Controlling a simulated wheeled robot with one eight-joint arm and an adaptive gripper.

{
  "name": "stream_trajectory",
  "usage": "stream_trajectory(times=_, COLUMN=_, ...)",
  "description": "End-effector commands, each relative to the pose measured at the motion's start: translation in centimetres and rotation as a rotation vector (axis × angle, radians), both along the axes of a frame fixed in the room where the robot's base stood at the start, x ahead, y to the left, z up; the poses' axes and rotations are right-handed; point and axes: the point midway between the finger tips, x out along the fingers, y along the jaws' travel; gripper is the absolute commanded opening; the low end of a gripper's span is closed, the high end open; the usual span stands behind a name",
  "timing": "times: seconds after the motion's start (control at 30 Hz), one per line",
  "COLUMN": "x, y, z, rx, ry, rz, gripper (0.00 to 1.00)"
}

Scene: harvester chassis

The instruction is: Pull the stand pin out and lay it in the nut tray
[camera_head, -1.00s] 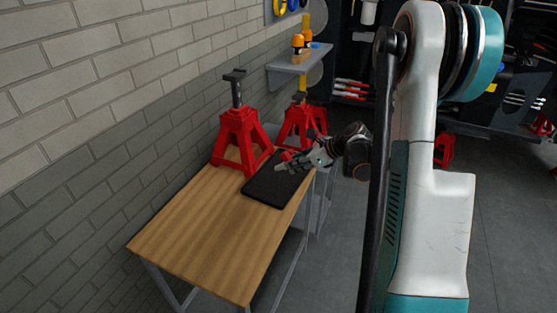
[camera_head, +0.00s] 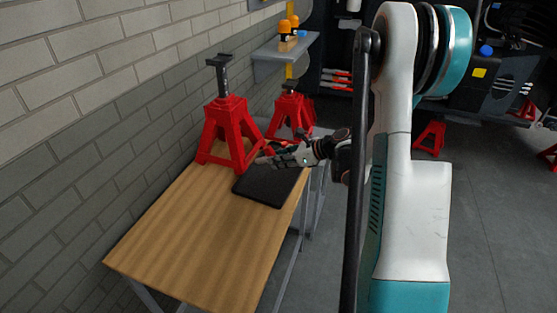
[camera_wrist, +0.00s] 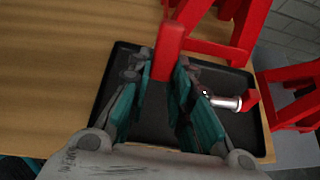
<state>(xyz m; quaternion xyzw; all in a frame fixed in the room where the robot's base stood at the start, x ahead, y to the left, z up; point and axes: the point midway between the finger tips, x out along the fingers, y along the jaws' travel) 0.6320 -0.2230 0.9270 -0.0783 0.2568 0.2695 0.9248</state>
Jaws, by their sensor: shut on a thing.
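The red jack stand (camera_head: 228,125), with a dark post, stands upright on the wooden table beside the black nut tray (camera_head: 265,192). In the head view, my gripper (camera_head: 262,159) is at the stand's lower right, and I cannot make out the pin.
A second red stand (camera_head: 292,112) is behind, also in the wrist view at right (camera_wrist: 292,95). A brick wall (camera_head: 90,120) runs along the left. A shelf (camera_head: 285,48) holds orange items. The near table top (camera_head: 205,240) is clear.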

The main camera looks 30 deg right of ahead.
Motion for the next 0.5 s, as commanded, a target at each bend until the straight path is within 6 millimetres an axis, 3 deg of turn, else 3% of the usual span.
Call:
stream_trajectory(times=0.23, x=-0.2, y=-0.2, z=0.2, rx=0.005, ry=0.002, rz=-0.001, gripper=0.0)
stream_trajectory(times=0.5, x=-0.2, y=-0.1, z=-1.9, rx=0.005, ry=0.002, rz=-0.001, gripper=0.0)
